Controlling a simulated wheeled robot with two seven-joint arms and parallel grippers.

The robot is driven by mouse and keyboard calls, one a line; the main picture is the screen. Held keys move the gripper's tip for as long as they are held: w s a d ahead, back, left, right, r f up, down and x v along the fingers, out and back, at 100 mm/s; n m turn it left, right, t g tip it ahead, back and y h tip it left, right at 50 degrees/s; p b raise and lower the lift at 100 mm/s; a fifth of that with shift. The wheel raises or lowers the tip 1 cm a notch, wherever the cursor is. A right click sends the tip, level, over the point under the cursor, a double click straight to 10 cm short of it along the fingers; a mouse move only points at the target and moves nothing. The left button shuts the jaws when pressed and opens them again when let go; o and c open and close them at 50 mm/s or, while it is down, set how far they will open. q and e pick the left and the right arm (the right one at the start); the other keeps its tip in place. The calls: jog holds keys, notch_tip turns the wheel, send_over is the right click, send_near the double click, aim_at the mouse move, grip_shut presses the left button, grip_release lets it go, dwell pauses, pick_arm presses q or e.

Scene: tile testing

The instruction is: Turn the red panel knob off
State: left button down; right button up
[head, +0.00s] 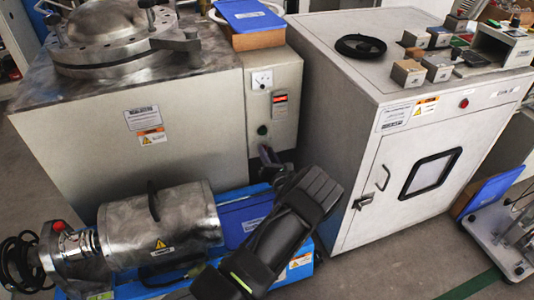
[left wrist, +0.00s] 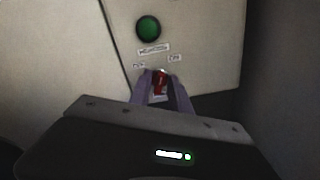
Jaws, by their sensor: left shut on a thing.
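The red panel knob (left wrist: 160,82) shows in the left wrist view, low on the pale machine panel (left wrist: 190,30), below a green round button (left wrist: 148,28) and small labels. My left gripper (left wrist: 158,76) has its two fingers on either side of the knob and is shut on it. The knob's exact turn angle is too small and dark to read. In the head view my left gripper (head: 266,154) reaches the lower part of the narrow control panel (head: 259,103); the knob is hidden there. My right gripper is in neither view.
A steel cylinder (head: 160,228) on a blue base stands at the lower left. A white cabinet (head: 400,160) with a windowed door stands close at the right of my arm. A blue bin (head: 243,218) is below the panel.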

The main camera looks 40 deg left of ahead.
pick_arm(q)
jog(key=n, duration=0.5)
jog(key=n+p, duration=0.1)
jog(key=n, duration=0.5)
jog(key=shift+s+a+f, duration=0.1)
jog(key=shift+s, duration=0.05)
dwell(0.3)
jog(key=c, duration=1.5)
grip_release()
